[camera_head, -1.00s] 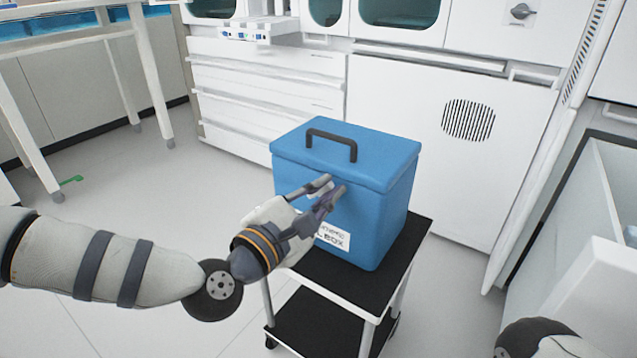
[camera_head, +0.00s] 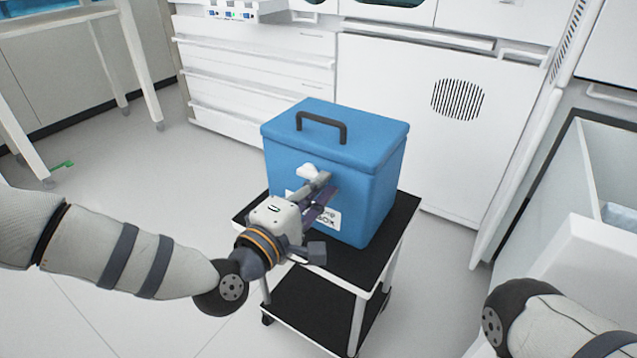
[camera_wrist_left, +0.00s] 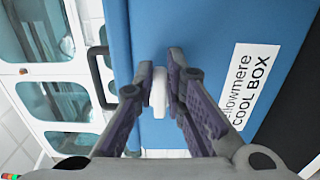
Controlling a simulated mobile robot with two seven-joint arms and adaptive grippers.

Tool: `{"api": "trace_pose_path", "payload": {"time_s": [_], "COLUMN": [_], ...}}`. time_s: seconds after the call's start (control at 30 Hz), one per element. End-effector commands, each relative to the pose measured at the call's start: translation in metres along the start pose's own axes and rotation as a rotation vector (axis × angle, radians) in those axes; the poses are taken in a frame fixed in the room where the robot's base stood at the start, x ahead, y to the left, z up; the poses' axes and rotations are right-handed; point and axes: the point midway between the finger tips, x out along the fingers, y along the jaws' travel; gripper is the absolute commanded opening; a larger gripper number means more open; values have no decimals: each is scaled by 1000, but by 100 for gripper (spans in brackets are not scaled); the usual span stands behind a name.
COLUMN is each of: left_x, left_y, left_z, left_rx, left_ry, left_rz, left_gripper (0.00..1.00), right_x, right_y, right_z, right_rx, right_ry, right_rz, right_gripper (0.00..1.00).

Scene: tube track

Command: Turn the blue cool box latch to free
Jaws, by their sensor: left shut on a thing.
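The blue cool box (camera_head: 335,150) stands upright on a small black-topped cart, its lid down and its dark handle on top. A white latch (camera_head: 307,171) is on its front face, above the white label; it also shows in the wrist view (camera_wrist_left: 158,95). My left gripper (camera_head: 320,187) is in front of the box. In the left wrist view its two fingers (camera_wrist_left: 160,80) are shut on the latch, one on each side. They hide part of the latch. My right gripper is out of view; only part of that arm shows at lower right.
The cart (camera_head: 385,250) has a black top with a little bare room around the box, and a lower shelf. White cabinets and drawers (camera_head: 255,75) stand behind. An open grey-white bin or cabinet (camera_head: 590,180) is at right.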

Motion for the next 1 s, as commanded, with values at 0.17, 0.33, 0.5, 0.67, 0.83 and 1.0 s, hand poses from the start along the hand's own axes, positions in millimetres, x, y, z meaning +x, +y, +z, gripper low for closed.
{"api": "trace_pose_path", "payload": {"time_s": [0.17, 0.33, 0.5, 0.67, 0.83, 1.0], "left_x": [0, 0, 0, 0, 0, -2], "left_y": [-1, -1, -1, -1, -1, -1], "left_z": [-2, -2, -2, -2, -1, -1], "left_rx": [29, 36, 36, 35, 34, 33], "left_ry": [5, 5, 5, 5, 3, 2], "left_rz": [1, 1, 1, 1, 1, 1], "left_gripper": [0, 0, 0, 25, 32, 32], "right_x": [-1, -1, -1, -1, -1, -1], "right_y": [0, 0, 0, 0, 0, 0], "right_z": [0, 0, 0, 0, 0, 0], "right_rx": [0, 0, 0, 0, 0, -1], "right_ry": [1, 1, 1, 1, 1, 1], "right_rz": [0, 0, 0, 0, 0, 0], "right_gripper": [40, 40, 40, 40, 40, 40]}}
